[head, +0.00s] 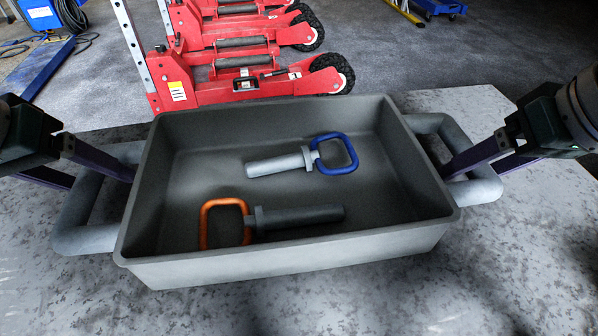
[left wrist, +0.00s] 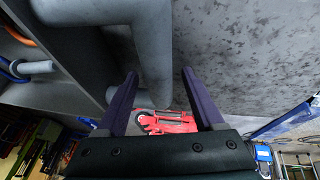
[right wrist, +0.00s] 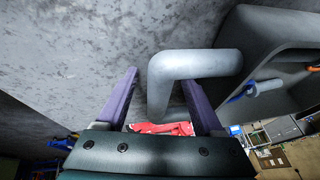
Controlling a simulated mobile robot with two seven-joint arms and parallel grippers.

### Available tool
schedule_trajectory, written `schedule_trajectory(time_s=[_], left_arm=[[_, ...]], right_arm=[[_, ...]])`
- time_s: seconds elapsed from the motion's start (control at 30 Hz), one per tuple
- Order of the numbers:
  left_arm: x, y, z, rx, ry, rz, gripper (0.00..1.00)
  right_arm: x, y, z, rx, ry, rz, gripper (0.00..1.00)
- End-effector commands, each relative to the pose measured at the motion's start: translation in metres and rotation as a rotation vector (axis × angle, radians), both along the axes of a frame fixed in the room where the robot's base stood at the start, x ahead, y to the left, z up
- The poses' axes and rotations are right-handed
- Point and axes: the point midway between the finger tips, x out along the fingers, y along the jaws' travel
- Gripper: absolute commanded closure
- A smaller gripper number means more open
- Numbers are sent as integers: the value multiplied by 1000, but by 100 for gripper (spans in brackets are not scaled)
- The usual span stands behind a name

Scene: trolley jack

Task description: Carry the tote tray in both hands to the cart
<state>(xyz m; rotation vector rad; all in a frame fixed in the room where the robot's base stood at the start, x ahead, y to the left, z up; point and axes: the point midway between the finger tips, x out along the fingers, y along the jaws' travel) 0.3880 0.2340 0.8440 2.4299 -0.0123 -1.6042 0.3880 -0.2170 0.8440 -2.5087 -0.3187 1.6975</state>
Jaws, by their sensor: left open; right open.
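The grey tote tray (head: 290,265) stands on a mottled grey surface in the head view, with a loop handle at each end. Two pins lie in it, one with a blue ring (head: 338,153) and one with an orange ring (head: 222,221). My left gripper (head: 103,180) is open at the left handle (head: 72,225); in the left wrist view its fingers stand either side of the handle bar (left wrist: 153,60). My right gripper (head: 468,172) is open at the right handle (head: 478,191); in the right wrist view its fingers stand either side of that bar (right wrist: 162,85). I cannot clearly identify the cart.
Red trolley jacks (head: 235,92) with black wheels stand on the floor beyond the surface's far edge. A blue machine (head: 40,15) with a black hose is at the upper left. A blue wheeled item (head: 440,7) is at the upper right. The surface before the tray is clear.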

Motion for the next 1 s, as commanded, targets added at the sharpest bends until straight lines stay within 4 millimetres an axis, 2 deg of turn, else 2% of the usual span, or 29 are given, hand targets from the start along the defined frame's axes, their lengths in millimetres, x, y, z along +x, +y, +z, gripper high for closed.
schedule_trajectory(time_s=[0.23, 0.83, 1.0], left_arm=[[0, 0, 0, 0, -1, 0, 32], [0, 0, 0, 0, -1, 0, 99], [0, 0, 0, -1, -1, 0, 100]], right_arm=[[0, 0, 0, 0, 0, 0, 32], [0, 0, 0, 0, 0, 0, 99], [0, 0, 0, 0, 0, 0, 100]])
